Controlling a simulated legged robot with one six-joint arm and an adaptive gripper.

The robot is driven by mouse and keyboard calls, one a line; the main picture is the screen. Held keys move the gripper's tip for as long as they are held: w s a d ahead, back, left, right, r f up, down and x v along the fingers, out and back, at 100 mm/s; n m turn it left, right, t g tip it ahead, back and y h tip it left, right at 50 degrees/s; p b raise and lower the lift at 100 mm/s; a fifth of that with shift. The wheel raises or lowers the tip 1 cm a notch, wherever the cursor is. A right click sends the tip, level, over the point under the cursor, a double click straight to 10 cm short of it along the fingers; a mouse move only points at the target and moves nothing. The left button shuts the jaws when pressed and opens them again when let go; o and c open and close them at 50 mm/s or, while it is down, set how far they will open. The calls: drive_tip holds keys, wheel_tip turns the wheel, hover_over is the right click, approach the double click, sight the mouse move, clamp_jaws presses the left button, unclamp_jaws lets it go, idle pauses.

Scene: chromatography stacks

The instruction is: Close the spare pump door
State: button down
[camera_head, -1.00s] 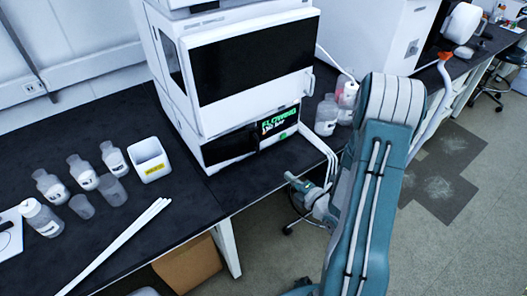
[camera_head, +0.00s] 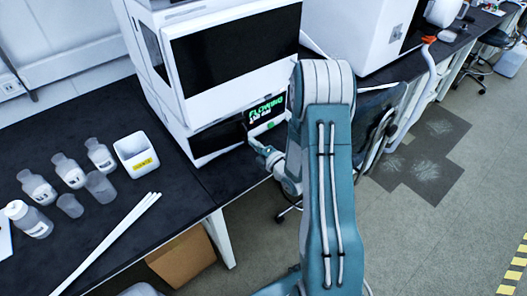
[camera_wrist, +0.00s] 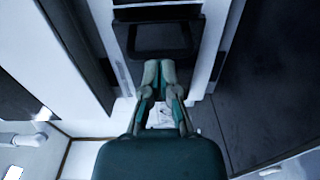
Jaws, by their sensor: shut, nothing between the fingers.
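A white instrument stack stands on the black bench. Its upper module has a large dark front door (camera_head: 235,60). The low module beneath has a dark front (camera_head: 215,140) and a lit green display (camera_head: 266,110). I cannot tell which panel is the spare pump door, or how far it stands open. My gripper (camera_head: 256,141) is just in front of this low module, below the display; contact cannot be judged. In the wrist view my gripper (camera_wrist: 159,72) has its fingertips together and empty, pointing at a dark rounded panel (camera_wrist: 162,40) in a pale frame.
A white bin (camera_head: 136,155) with a yellow label, several bottles (camera_head: 37,187) and white rods (camera_head: 105,242) stand or lie left of the stack. Another white instrument (camera_head: 352,35) is behind my arm. A cardboard box (camera_head: 183,257) is under the bench. Open floor lies right.

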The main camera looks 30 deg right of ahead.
drive_tip(key=shift+w+a, duration=0.15)
drive_tip(key=shift+w, duration=0.5)
drive_tip(key=w, duration=0.3)
drive_tip(key=shift+w+d, duration=0.25)
drive_tip(key=shift+d, duration=0.15)
drive_tip(key=shift+r, duration=0.1)
